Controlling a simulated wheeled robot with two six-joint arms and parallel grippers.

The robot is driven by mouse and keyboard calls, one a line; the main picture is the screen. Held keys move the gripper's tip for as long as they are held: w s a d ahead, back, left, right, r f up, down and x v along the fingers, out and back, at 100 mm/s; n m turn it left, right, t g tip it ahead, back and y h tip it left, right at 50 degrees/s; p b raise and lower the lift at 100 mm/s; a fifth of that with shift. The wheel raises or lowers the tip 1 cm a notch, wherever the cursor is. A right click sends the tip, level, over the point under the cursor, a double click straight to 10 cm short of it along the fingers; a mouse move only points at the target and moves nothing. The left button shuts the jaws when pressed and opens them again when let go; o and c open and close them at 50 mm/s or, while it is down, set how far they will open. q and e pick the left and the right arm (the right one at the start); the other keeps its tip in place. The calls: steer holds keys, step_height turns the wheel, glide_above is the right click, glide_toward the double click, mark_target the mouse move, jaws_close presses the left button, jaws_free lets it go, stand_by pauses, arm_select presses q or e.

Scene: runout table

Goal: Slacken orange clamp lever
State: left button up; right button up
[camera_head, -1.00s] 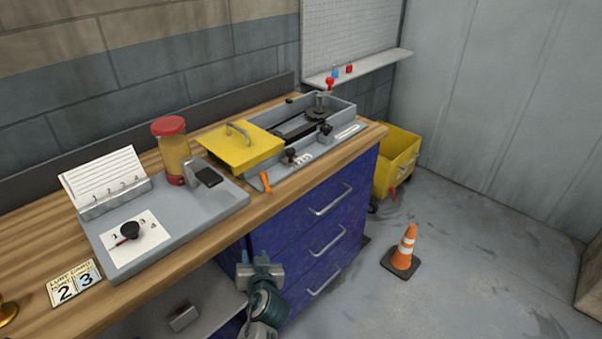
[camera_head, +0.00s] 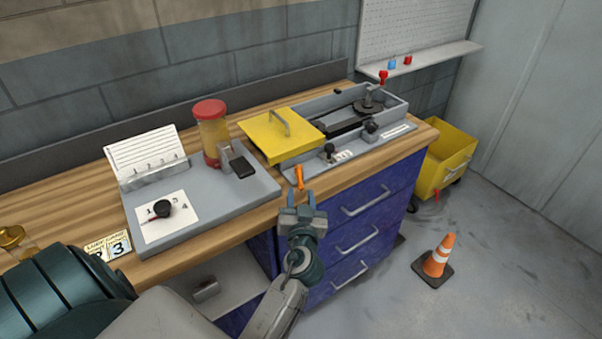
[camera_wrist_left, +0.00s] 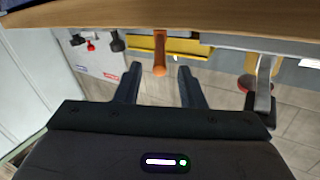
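The orange clamp lever (camera_head: 299,176) sticks out at the front left corner of the grey machine tray (camera_head: 371,140), by the bench's front edge. My left gripper (camera_head: 302,196) is open and empty, its fingers pointing at the lever from the front. In the left wrist view, upside down, the lever (camera_wrist_left: 160,58) lies between the lines of the two fingers (camera_wrist_left: 158,76), with a gap on each side. Its rounded end is near the fingertips; I see no contact. My right gripper is not in view.
A yellow cover (camera_head: 280,135) with a handle sits over the tray's left end. Blue drawers (camera_head: 360,215) with protruding handles are below right.

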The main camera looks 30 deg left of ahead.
mark_target(299, 169)
arm_select(q)
steer(key=p+x, duration=0.2)
steer(key=x, duration=0.5)
steer(key=shift+w+a+f, duration=0.1)
steer(key=shift+w+a, duration=0.05)
steer(key=shift+w, duration=0.05)
jaws_close()
